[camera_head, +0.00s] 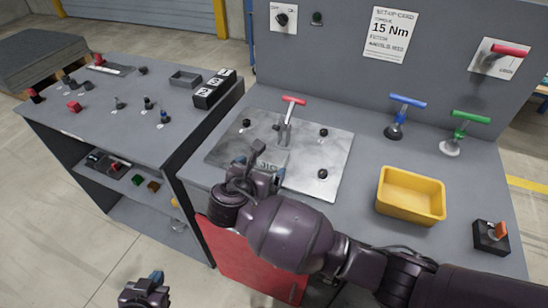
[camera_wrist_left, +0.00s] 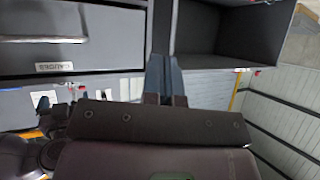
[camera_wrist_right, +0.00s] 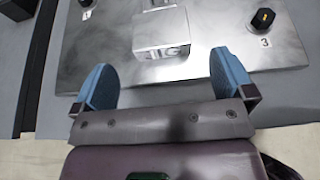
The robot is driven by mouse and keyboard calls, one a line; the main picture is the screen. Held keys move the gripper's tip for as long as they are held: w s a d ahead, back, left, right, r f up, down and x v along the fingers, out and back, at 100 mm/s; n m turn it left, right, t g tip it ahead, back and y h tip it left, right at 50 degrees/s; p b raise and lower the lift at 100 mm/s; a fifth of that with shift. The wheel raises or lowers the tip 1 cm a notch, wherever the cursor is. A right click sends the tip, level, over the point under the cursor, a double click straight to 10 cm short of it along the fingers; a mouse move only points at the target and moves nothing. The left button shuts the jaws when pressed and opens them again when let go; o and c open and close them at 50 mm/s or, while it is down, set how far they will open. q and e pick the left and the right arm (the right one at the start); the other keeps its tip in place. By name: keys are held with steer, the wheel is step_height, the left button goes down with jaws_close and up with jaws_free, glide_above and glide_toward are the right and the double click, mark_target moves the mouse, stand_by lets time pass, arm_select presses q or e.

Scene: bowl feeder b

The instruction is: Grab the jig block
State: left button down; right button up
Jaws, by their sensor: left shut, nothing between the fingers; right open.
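The jig block (camera_wrist_right: 160,28) is a silvery metal block with "JIG" on its near face. It sits on the metal plate (camera_wrist_right: 85,50), and in the head view the block (camera_head: 272,157) is partly hidden by my right gripper. My right gripper (camera_wrist_right: 160,75) is open, its blue fingers spread wider than the block. The block lies ahead of and between the finger lines, apart from both fingers. In the head view my right gripper (camera_head: 258,172) is at the plate's near edge. My left gripper (camera_head: 152,283) is shut and empty, low at the bottom left; its fingers show in the left wrist view (camera_wrist_left: 166,80).
Black knobs (camera_head: 322,174) stand at the plate's corners, and a red T-handle clamp (camera_head: 290,112) stands behind the block. A yellow bin (camera_head: 410,195) is to the right. Blue (camera_head: 401,113) and green (camera_head: 460,130) T-handles stand behind it. A side table (camera_head: 110,130) holds small parts.

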mark_target(273, 156)
steer(key=shift+x, duration=3.6)
steer(key=c, duration=1.1)
